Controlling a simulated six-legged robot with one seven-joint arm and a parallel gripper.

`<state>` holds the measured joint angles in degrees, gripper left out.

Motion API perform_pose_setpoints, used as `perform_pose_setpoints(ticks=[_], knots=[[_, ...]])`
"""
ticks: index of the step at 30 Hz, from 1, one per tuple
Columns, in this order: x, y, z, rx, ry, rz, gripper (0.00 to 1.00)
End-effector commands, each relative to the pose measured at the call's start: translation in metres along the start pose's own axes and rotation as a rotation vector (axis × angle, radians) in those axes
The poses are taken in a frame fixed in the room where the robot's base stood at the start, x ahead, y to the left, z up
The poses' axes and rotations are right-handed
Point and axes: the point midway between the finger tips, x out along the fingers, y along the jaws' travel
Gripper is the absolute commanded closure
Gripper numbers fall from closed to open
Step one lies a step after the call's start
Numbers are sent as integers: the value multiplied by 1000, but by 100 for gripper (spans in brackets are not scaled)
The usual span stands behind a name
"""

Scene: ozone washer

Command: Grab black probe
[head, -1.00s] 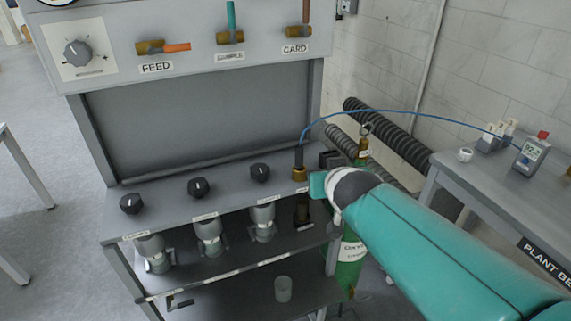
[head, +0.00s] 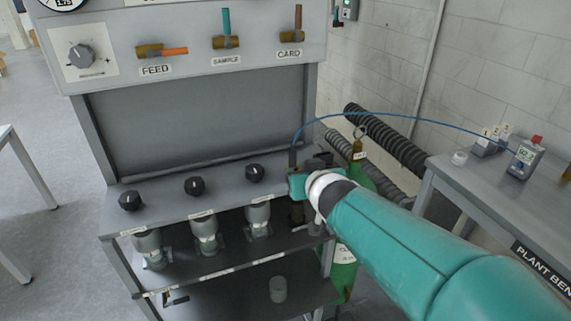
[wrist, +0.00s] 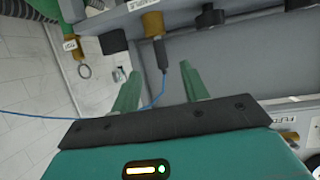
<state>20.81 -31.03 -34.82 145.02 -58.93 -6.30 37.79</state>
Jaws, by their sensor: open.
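The black probe (head: 293,158) stands upright at the right end of the washer's shelf, with a blue cable leaving its top. In the wrist view the probe (wrist: 161,54) sits in a brass fitting (wrist: 152,25), and its cable end lies near the gap between my fingertips. My gripper (wrist: 161,69) is open, with one green finger to each side of the probe's line. No closed contact shows.
The blue cable (head: 400,115) arcs to a handheld meter (head: 525,158) on the plant bench (head: 470,185) at right. Black knobs (head: 254,173) line the shelf to the left. A green gas cylinder (head: 345,275) and ribbed black hose (head: 385,140) stand behind my arm.

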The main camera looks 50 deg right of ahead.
Motion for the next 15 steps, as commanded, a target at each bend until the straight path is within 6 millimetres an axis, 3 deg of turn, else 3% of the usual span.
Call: perform_pose_setpoints(ticks=[15], knots=[[50, 2, 2, -1, -6, 6, 55]])
